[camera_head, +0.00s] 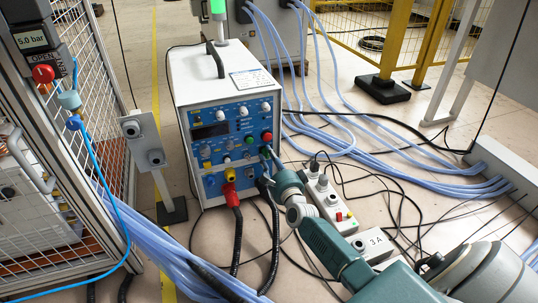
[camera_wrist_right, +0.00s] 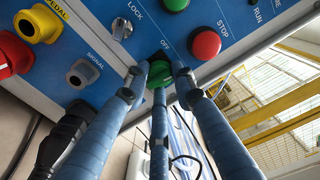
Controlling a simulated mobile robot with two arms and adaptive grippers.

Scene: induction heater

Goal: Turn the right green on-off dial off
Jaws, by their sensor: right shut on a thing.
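The green on-off dial (camera_wrist_right: 159,82) is on the blue front panel of the white heater box (camera_head: 222,85), under an "OFF" label in the right wrist view. My right gripper (camera_wrist_right: 158,74) has its blue fingers around the dial, shut on it. The fingers cover much of the dial, so its exact angle is hard to tell. In the head view my right gripper (camera_head: 268,153) reaches the panel's right side from the lower right, and the dial is hidden there. My left gripper is not in view.
A red stop button (camera_wrist_right: 205,44) and a green button (camera_wrist_right: 175,4) sit close to the dial. A lock key switch (camera_wrist_right: 122,29) is to its left. Black cables (camera_head: 236,240) hang from the panel front. A white socket strip (camera_head: 328,205) lies on the floor at right.

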